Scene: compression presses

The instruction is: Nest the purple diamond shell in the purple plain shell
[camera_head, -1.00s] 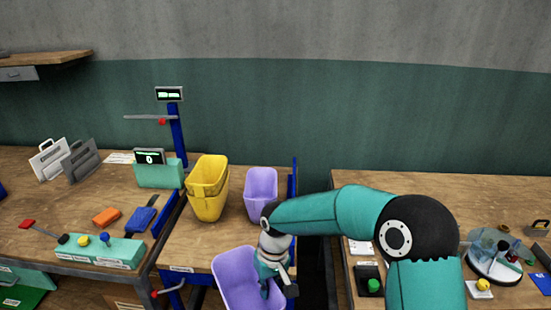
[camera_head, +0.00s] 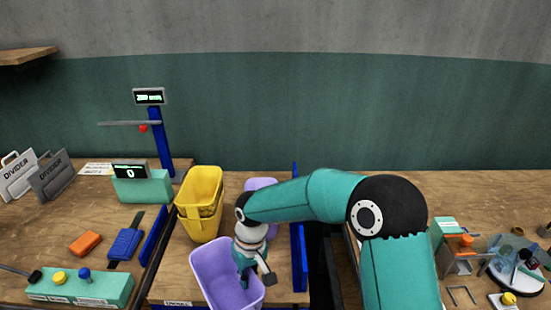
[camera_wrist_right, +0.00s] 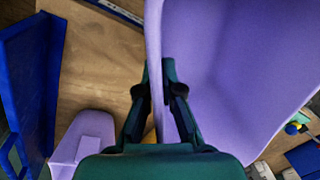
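The near purple shell (camera_head: 212,268) is an open, tapered tub at the bottom centre. My right gripper (camera_head: 245,277) is at its right side, and in the right wrist view the gripper's fingers (camera_wrist_right: 160,75) pinch the wall of this shell (camera_wrist_right: 235,70). A second purple shell (camera_head: 262,183) stands behind it on the bench, mostly covered by my right arm. It also shows at the lower left of the right wrist view (camera_wrist_right: 88,128). I cannot tell from any marking which shell is the diamond one. My left gripper is not in view.
Nested yellow shells (camera_head: 199,205) stand just left of the second purple shell. Blue uprights (camera_head: 299,255) edge the wooden bench (camera_head: 283,281) on the right. A teal display box (camera_head: 142,188) and a blue height post (camera_head: 160,140) stand at the back left.

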